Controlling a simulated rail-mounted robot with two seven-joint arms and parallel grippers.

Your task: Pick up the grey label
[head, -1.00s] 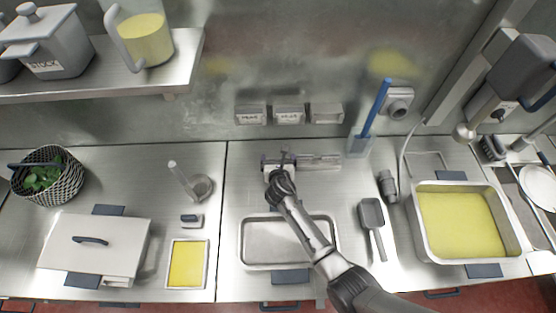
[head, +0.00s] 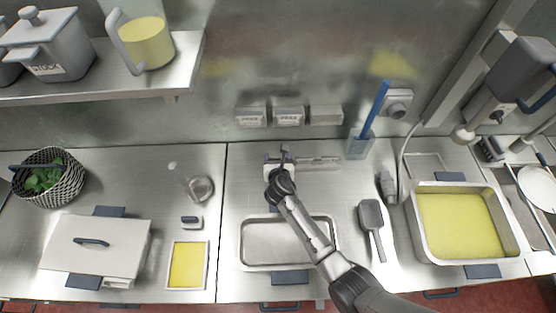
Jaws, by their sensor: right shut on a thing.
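My right gripper (head: 283,159) is at the back of the middle counter, in front of the wall. It is shut on a small grey piece, which looks like the grey label (head: 271,161); the jaws hide most of it. A low metal rack (head: 318,161) lies on the counter just right of the jaws. I cannot tell whether the label is clear of the rack. My left gripper is not in view.
Three small holders, two with lettered labels (head: 288,116), are on the wall behind. A shallow metal tray (head: 260,267) is below my right arm.

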